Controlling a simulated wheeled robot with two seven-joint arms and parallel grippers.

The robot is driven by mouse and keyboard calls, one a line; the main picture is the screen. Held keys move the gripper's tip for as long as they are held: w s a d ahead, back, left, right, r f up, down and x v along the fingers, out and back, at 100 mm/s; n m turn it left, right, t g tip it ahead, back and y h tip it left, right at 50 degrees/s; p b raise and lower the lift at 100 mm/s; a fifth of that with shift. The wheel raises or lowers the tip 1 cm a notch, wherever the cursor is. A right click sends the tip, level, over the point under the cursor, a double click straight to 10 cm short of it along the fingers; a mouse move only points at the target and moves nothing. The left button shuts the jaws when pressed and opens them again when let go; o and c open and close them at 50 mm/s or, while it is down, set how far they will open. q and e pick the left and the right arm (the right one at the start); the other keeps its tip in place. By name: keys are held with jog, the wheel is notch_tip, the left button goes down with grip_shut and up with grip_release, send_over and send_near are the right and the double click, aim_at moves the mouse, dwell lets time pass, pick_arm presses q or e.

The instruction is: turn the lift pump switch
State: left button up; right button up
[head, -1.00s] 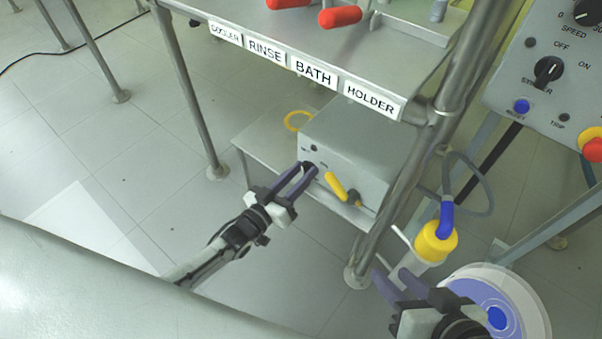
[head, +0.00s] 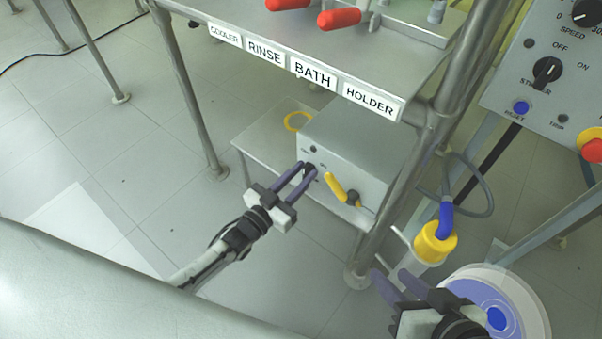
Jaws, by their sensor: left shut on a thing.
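The lift pump is a grey box (head: 352,152) on the low shelf under the labelled rack. Its front face carries a small dark switch knob (head: 309,169), mostly hidden between my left fingertips, and a yellow lever or hose piece (head: 336,186) beside it. My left gripper (head: 306,170) reaches in from the lower left and is shut on the switch knob. My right gripper (head: 392,280) is at the bottom right, its purple fingers apart with nothing seen between them, near a yellow-and-white plug-like fitting.
The rack shelf (head: 330,45) with labels and red-handled tools overhangs the box. A steel post (head: 405,185) stands right of the box. A control panel (head: 545,90) is upper right.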

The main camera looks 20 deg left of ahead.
pick_arm(q)
jog(key=m, duration=0.5)
jog(key=shift+s+d+f, duration=0.1)
jog(key=shift+d, duration=0.05)
jog(key=shift+d+m, duration=0.1)
jog(key=shift+m, duration=1)
pick_arm(e)
jog(key=shift+a+r, duration=0.15)
pick_arm(q)
jog(key=shift+m+b, duration=0.3)
pick_arm(e)
jog(key=shift+r, duration=0.15)
pick_arm(q)
jog(key=o, duration=0.7)
